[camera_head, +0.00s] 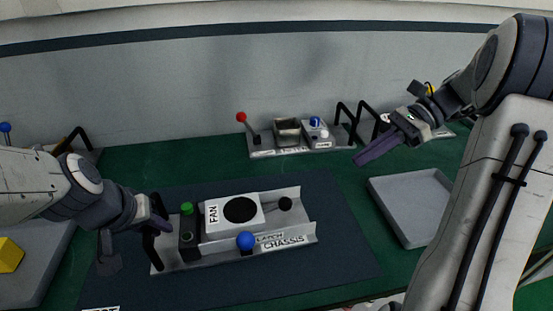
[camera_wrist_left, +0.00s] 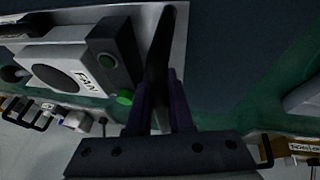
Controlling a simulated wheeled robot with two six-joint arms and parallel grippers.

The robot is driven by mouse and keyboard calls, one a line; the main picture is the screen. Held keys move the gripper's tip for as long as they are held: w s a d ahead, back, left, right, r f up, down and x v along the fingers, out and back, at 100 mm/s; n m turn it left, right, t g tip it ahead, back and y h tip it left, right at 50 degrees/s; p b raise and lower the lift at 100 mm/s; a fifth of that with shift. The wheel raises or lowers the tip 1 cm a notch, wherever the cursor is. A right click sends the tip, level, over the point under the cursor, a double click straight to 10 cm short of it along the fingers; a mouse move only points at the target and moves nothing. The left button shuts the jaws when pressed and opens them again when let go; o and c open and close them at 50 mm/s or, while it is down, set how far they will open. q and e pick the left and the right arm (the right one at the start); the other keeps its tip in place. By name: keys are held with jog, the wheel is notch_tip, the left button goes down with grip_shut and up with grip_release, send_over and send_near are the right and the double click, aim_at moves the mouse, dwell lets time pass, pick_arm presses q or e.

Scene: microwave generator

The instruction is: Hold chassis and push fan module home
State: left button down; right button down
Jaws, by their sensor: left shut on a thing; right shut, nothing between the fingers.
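The grey chassis (camera_head: 292,250), labelled CHASSIS, lies on the dark mat (camera_head: 335,220). The white fan module (camera_head: 225,224), labelled FAN with a round black opening, sits in it; it also shows in the left wrist view (camera_wrist_left: 75,62). A dark block (camera_head: 188,240) with a green knob stands at its left end. A blue knob (camera_head: 246,240) marked LATCH is at the front. My left gripper (camera_head: 158,226) is shut on the chassis's black handle (camera_wrist_left: 160,62) at the left end. My right gripper (camera_head: 366,156) is shut and empty, raised to the right behind the chassis.
At the back stands a fixture (camera_head: 262,152) with a red-knobbed lever, a box and a blue knob. A grey tray (camera_head: 412,235) lies at right. A yellow block (camera_head: 10,254) sits in another tray at left. The mat right of the chassis is clear.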

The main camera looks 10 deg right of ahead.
pick_arm(q)
jog(key=shift+s+f, duration=0.1)
jog(key=shift+f, duration=0.05)
jog(key=c, duration=0.7)
grip_release()
jog(key=shift+c, duration=0.2)
jog(key=shift+r, duration=0.3)
jog(key=shift+r+p, duration=2.35)
